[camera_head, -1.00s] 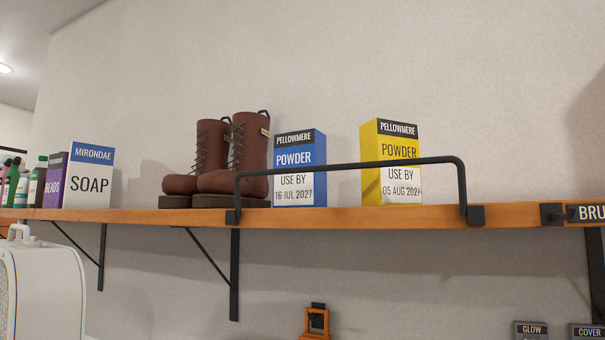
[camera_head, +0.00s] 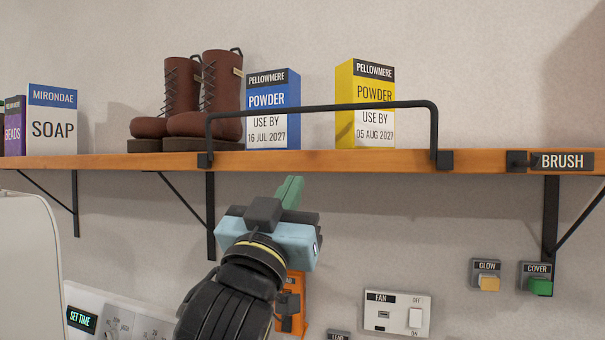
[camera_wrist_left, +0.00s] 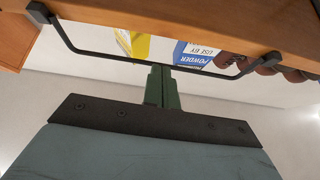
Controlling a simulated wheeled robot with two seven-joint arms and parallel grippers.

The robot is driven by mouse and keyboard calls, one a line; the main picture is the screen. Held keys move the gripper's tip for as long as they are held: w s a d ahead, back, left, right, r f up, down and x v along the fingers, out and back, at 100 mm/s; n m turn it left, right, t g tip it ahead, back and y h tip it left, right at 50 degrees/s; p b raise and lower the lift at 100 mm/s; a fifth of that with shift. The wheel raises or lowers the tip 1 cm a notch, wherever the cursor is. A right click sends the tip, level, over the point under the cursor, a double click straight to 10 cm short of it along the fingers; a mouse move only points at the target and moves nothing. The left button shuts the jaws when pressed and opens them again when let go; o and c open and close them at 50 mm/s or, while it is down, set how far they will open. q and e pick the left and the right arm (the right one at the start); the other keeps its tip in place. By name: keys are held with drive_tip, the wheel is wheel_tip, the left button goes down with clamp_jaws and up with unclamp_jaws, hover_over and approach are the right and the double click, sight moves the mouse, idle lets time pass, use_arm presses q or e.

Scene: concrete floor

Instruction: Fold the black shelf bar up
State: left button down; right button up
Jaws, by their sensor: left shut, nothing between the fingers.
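The black shelf bar (camera_head: 320,107) stands upright along the front edge of the wooden shelf (camera_head: 335,161), with a black mount at each end. It crosses in front of a blue powder box (camera_head: 273,92) and a yellow powder box (camera_head: 365,88). My left gripper (camera_head: 291,190) is below the shelf edge, between the bar's two mounts, its green fingers pointing up and shut with nothing in them. In the left wrist view the bar (camera_wrist_left: 120,56) shows beyond the fingertips (camera_wrist_left: 162,72). I cannot tell there whether they touch. My right gripper is not in view.
Brown boots (camera_head: 207,105) and a soap box (camera_head: 53,120) stand on the shelf. Black brackets (camera_head: 211,215) are under it. Below are a fan switch panel (camera_head: 397,314), an orange fixture (camera_head: 291,305) and glow (camera_head: 488,283) and cover (camera_head: 538,286) buttons.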

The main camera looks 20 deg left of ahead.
sight(309, 108)
use_arm(q)
drive_tip(key=s+r+t, duration=0.2)
drive_tip(key=s+r, duration=0.3)
drive_tip(key=w+r+p, duration=0.3)
drive_tip(key=w+r, duration=0.3)
drive_tip(key=w, duration=0.5)
drive_tip(key=shift+n+p, duration=0.3)
drive_tip(key=shift+p, duration=0.1)
drive_tip(key=shift+r, duration=0.1)
drive_tip(key=r+g+p, duration=0.1)
drive_tip(key=p, duration=0.2)
drive_tip(key=shift+w+g+p, duration=0.3)
drive_tip(key=shift+w+p, duration=0.05)
drive_tip(key=shift+w+g+p, duration=0.2)
drive_tip(key=shift+g+p, duration=0.2)
drive_tip(key=shift+p, duration=0.25)
drive_tip(key=shift+f, duration=0.1)
